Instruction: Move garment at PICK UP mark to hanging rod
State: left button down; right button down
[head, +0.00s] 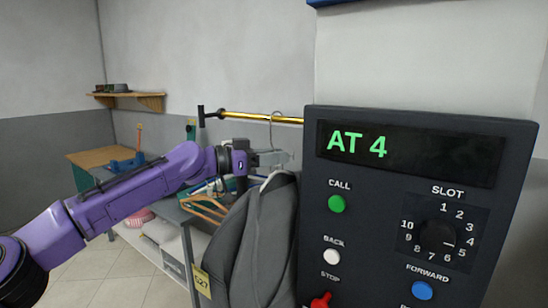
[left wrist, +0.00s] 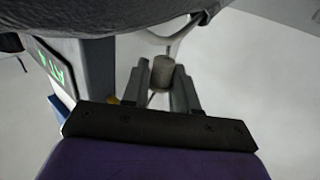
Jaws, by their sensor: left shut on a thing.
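A dark grey jacket (head: 259,238) hangs on a hanger, with a yellow tag (head: 201,281) reading 527 at its lower left. The hanger's hook (head: 277,130) rises beside the brass hanging rod (head: 262,117); I cannot tell whether it rests on the rod. My left gripper (head: 268,158) is shut on the hanger's neck, just below the rod. In the left wrist view a light cylindrical neck piece (left wrist: 161,76) sits between the fingers, with dark grey cloth (left wrist: 130,15) above. My right gripper is not in view.
A control panel (head: 415,200) showing "AT 4" fills the right side, close to the jacket. Orange hangers (head: 204,208) lie on a grey counter behind my arm. A wooden shelf (head: 135,95) is on the far left wall.

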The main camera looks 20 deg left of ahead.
pick_arm(q)
jog(key=shift+f+b, duration=0.1)
jog(key=shift+b, duration=0.2)
dwell(0.4)
jog(key=c, duration=0.9)
grip_release()
jog(key=shift+o, duration=0.6)
jog(key=shift+s, duration=0.1)
jog(key=shift+f, duration=0.1)
jog(key=shift+a, duration=0.15)
jog(key=b+v, duration=0.4)
jog(key=v, duration=0.6)
jog(key=shift+s+a, duration=0.1)
jog(key=shift+s, duration=0.1)
